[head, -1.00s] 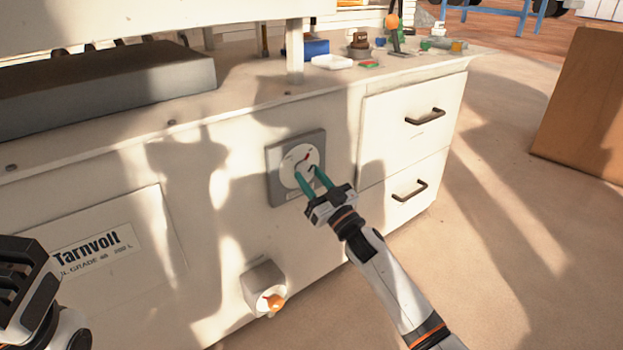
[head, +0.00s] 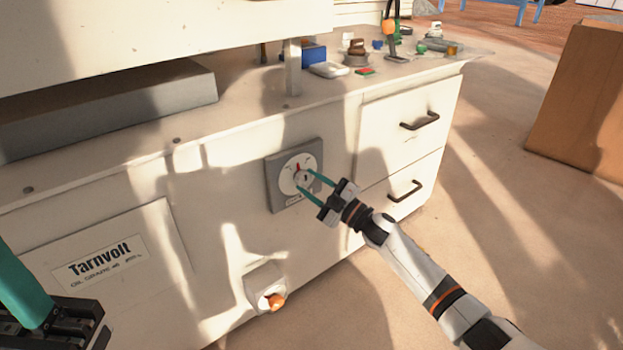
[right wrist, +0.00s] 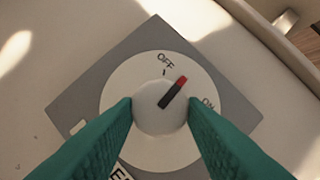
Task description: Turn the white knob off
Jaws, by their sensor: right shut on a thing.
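The white knob (right wrist: 155,118), with a red-tipped black pointer, sits on a round white dial (right wrist: 118,88) on a grey square plate (head: 272,187) on the cabinet front. In the right wrist view the pointer aims up and right, between OFF and ON, nearer OFF. My right gripper (right wrist: 160,108) is shut on the knob, one teal finger at each side. In the head view the knob (head: 303,178) is partly covered by the right gripper (head: 307,181). My left gripper (head: 40,305) is at the lower left edge, cut off; one teal finger shows.
Two drawers with dark handles (head: 420,121) are to the right. Small items stand on the countertop (head: 240,110). A brown box (head: 580,100) stands on the floor at right.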

